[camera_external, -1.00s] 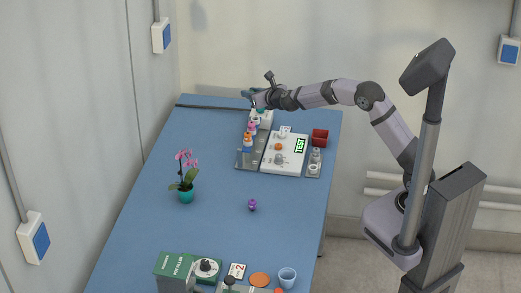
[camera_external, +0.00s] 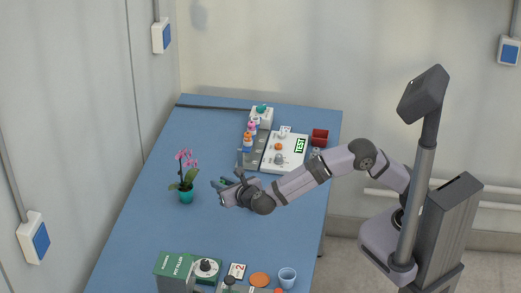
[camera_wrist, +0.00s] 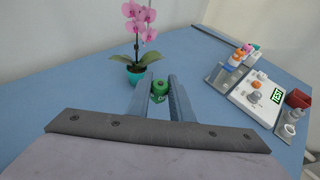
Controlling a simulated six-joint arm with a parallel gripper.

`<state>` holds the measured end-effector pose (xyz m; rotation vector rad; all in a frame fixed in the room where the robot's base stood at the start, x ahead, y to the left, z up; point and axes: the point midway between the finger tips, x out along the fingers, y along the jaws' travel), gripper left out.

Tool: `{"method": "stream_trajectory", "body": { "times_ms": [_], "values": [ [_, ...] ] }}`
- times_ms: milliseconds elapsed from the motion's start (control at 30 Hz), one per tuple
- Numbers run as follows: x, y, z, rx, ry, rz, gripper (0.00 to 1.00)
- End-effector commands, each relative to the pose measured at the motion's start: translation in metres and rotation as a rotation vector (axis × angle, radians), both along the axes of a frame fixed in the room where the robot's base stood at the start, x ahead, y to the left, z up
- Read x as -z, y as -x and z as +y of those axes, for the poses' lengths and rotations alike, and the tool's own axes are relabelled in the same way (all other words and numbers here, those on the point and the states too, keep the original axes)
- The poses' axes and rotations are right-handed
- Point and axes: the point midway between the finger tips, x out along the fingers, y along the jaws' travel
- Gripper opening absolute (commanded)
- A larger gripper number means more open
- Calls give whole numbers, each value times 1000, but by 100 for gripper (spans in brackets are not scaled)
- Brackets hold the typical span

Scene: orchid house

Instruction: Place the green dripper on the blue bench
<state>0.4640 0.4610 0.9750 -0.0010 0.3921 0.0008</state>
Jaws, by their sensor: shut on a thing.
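My gripper (camera_external: 222,185) is over the middle of the blue bench (camera_external: 215,235), to the right of the potted orchid. In the wrist view my gripper (camera_wrist: 162,92) is shut on the green dripper (camera_wrist: 158,90), a small green bottle between the fingertips. In the external view the dripper is small and largely hidden by the gripper. The bench also shows in the wrist view (camera_wrist: 75,85). I cannot tell how far the dripper is above the bench.
A pink orchid in a teal pot (camera_external: 186,195) stands close left of my gripper. A bottle rack and a white TEST board (camera_external: 287,160) are at the back. A green box (camera_external: 175,265), orange disc (camera_external: 260,279) and blue cup (camera_external: 287,277) are in front. The bench between is mostly clear.

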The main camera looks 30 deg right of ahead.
Motion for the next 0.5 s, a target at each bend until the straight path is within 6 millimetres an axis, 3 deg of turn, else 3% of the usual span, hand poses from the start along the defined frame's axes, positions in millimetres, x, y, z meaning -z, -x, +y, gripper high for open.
{"method": "stream_trajectory", "body": {
  "times_ms": [100,200,500],
  "values": [
    [10,27,9,-3,0,1,0],
    [12,40,12,-1,1,0,0],
    [19,47,13,1,2,1,0]
  ]
}}
